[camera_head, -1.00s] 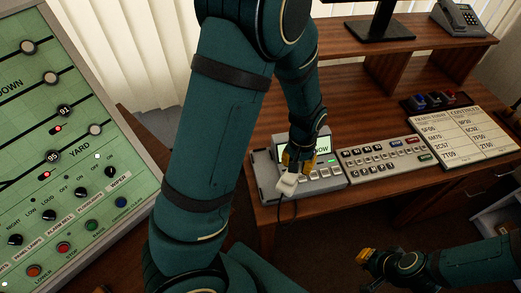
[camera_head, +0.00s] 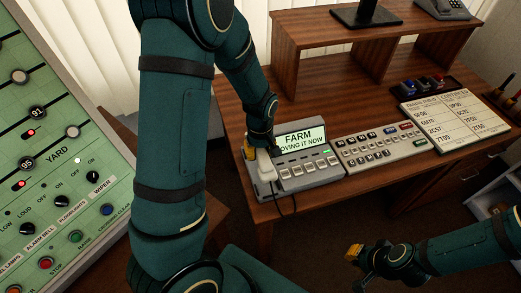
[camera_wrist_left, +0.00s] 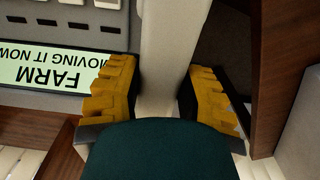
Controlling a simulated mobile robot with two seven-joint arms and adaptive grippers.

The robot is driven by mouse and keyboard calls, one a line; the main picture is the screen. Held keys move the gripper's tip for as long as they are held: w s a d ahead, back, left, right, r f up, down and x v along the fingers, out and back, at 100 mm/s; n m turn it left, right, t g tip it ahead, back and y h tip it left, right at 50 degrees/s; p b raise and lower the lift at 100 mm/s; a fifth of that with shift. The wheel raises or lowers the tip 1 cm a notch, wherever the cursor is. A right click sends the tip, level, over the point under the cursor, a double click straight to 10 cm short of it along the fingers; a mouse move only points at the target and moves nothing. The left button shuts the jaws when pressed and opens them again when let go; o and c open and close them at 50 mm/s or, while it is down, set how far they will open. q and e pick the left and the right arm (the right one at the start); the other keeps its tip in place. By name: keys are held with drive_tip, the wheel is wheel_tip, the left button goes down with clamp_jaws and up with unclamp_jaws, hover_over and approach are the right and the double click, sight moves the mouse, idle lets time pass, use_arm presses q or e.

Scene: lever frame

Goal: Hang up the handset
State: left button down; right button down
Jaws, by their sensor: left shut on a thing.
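The white handset (camera_head: 266,168) is upright lengthwise at the left end of the grey phone console (camera_head: 312,178), over the spot where its cradle is. Its cord hangs down in front of the desk. I cannot tell whether the handset touches the cradle, which is hidden beneath it. My left gripper (camera_head: 252,149) is shut on the handset near its far end. In the left wrist view the yellow fingers are on both sides of the pale handset (camera_wrist_left: 167,50). The console screen (camera_head: 302,138) reads "FARM" and "MOVING IT NOW". My right gripper (camera_head: 354,264) hangs empty in front of the desk.
A keypad panel (camera_head: 380,146) stands just right of the console, with a white list board (camera_head: 455,119) beyond it. A wooden shelf (camera_head: 345,38) with a desk phone (camera_head: 447,8) is behind. A green control panel (camera_head: 55,150) stands at the left.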

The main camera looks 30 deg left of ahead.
use_arm(q)
wheel_tip(320, 180, down, 5)
drive_tip(key=b, duration=0.3)
drive_tip(key=shift+b, duration=0.35)
drive_tip(key=shift+f+b, duration=0.4)
drive_tip(key=shift+f, duration=0.15)
drive_tip(key=shift+f, duration=0.2)
drive_tip(key=c, duration=0.5)
unclamp_jaws()
drive_tip(key=shift+c, duration=0.2)
wheel_tip(320, 180, up, 12)
idle(0.6)
